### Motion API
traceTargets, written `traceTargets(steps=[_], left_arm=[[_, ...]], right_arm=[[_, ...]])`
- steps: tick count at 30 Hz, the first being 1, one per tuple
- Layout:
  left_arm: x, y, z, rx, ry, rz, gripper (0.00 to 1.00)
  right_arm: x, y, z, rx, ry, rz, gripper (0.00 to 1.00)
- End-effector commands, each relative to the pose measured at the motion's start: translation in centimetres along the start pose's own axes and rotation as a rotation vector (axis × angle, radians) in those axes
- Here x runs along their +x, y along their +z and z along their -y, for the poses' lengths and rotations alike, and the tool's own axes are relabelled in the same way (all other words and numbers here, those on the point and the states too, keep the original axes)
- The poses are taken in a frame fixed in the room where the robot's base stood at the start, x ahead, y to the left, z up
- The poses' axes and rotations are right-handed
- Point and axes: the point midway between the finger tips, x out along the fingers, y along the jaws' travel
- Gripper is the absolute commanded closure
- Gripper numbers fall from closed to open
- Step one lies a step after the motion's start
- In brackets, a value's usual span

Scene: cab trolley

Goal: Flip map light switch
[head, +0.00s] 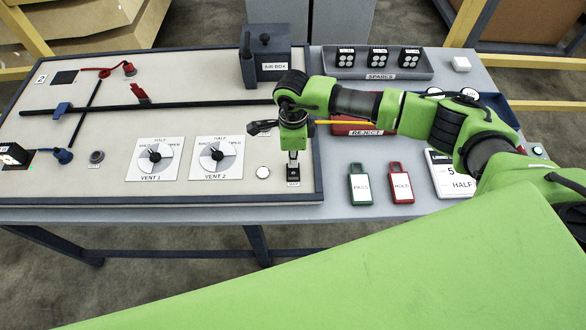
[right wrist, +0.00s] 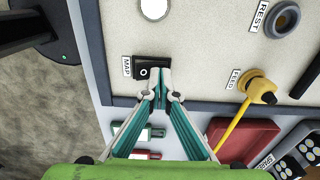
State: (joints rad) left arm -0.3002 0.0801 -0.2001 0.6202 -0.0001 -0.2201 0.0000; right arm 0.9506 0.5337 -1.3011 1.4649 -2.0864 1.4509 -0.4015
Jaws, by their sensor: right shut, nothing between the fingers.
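The map light switch (head: 293,170) is a small black switch near the front edge of the beige panel, with a label below it. In the right wrist view, the switch (right wrist: 150,70) is a black block with a white round mark, beside a label reading MAP (right wrist: 127,67). My right gripper (head: 293,156) points down over the switch. In the right wrist view the fingertips (right wrist: 163,78) are together, right at the switch's edge, with nothing between them. I cannot tell if they touch it. The fingers hide part of the switch. My left gripper is not in view.
Left of the switch are a white round button (head: 263,172) and two vent dials (head: 216,157). Right are a green PASS tag (head: 361,186), a red HOLD tag (head: 401,186) and a red REJECT tray (head: 350,130).

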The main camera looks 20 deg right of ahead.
Motion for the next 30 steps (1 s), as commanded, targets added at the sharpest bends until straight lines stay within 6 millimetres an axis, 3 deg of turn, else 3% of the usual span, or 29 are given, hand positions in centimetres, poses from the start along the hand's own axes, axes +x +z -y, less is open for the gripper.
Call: traceTargets(steps=[21,30], left_arm=[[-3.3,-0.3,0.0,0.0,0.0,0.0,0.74],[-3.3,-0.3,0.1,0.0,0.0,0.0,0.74]], right_arm=[[-6.0,0.0,0.1,0.001,-0.002,0.001,1.0],[-6.2,0.0,0.1,0.001,-0.001,0.001,1.0]])
